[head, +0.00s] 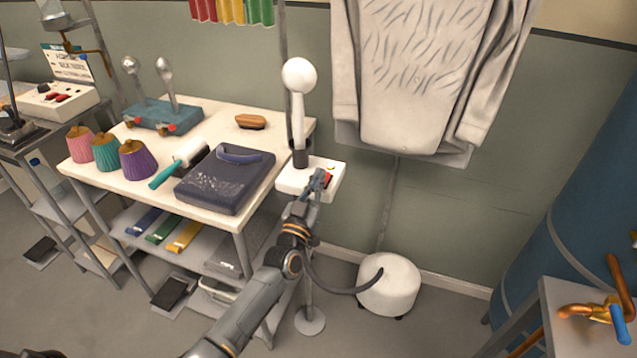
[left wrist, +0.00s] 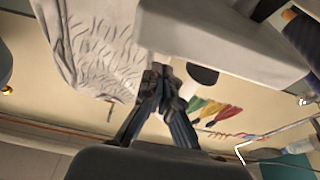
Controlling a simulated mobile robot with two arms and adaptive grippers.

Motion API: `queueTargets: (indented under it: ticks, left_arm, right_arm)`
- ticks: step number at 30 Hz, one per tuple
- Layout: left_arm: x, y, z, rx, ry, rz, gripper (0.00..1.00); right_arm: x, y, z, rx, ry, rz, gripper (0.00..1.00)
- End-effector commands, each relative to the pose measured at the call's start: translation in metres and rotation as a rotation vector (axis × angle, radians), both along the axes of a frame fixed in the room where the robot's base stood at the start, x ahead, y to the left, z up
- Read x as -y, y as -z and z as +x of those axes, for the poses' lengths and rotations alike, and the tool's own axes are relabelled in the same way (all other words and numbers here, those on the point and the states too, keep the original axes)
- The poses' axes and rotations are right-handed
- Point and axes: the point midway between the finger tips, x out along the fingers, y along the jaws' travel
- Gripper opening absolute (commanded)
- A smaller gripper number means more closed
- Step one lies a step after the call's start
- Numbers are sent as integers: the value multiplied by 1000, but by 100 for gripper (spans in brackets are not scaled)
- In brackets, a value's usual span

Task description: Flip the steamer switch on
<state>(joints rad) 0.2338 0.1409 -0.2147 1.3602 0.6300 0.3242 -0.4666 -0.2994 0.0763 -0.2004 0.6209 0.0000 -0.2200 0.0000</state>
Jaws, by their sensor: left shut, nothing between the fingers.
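The steamer's white box (head: 290,180) stands on a post beside the table, with the white round-headed steamer wand (head: 298,100) upright in its dark holder. My left gripper (head: 322,180) is at the right part of the box's top, its fingers shut and empty. A small red part (head: 328,176), likely the switch, shows right at the fingertips. The fingers partly cover it, so I cannot tell its position or whether they touch it. In the left wrist view the closed fingertips (left wrist: 162,76) are beside a pale block at the upper right. My right gripper is not in view.
The white steamer tank (head: 388,288) stands on the floor with a hose. A pale garment (head: 415,75) hangs behind, right of the wand. A blue cylinder (head: 580,200) stands at right.

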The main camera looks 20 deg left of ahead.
Motion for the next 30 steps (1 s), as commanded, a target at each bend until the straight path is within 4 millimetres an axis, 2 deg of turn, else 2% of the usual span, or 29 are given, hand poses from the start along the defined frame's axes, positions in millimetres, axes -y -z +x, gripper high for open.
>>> queueTargets:
  ticks: [1, 2, 3, 4, 9, 15, 21, 30]
  left_arm:
    - [-2, -19, 3, 1, 0, -1, 0]
    - [-2, -26, 4, 1, 1, -1, 0]
    - [-3, -8, -6, -7, 2, -1, 0]
    - [-3, -1, -14, -7, 1, 0, 0]
    - [-4, 14, -49, -3, 1, -1, 0]
    - [-5, 26, -77, 0, 1, 0, 0]
    - [-6, 29, -86, 1, 1, 0, 0]
    - [-6, 28, -86, 1, 1, -1, 0]
  right_arm:
    - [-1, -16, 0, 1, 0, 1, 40]
    - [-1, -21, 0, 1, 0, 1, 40]
    - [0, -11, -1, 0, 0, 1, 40]
    - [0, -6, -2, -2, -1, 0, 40]
    - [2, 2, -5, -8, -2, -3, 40]
    - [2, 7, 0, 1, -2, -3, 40]
    - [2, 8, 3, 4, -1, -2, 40]
    - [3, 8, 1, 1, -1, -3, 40]
